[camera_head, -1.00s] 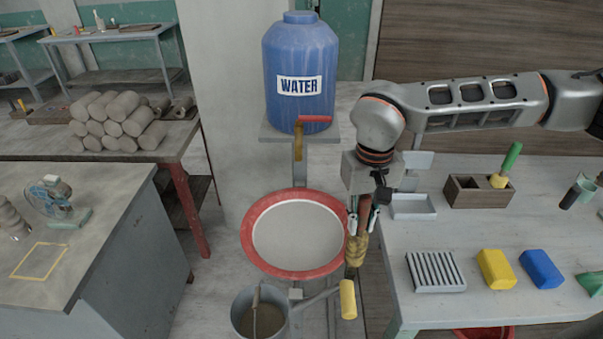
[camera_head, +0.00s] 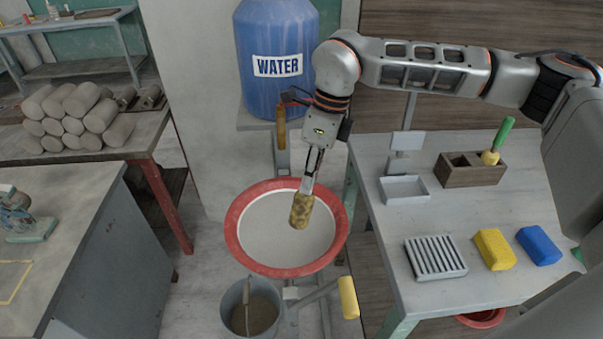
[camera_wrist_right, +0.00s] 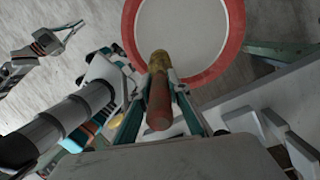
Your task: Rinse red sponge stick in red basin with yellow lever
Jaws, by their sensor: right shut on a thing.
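My right gripper (camera_head: 314,168) is shut on the sponge stick, with its dirty yellow-brown sponge (camera_head: 302,211) pointing down over the white inside of the red basin (camera_head: 240,250). I cannot tell whether the sponge touches the basin. In the right wrist view the stick's red-brown handle (camera_wrist_right: 158,100) lies between the fingers. The basin's red rim (camera_wrist_right: 232,40) is beyond it. The yellow lever (camera_head: 348,297) sticks out on a grey arm at the basin's lower right, free of any gripper. A small gripper (camera_wrist_right: 68,34), apparently my left, shows in the wrist view, its opening unclear.
The right table holds a ribbed rack (camera_head: 435,258), yellow block (camera_head: 494,249), blue block (camera_head: 539,245) and wooden box (camera_head: 470,172).

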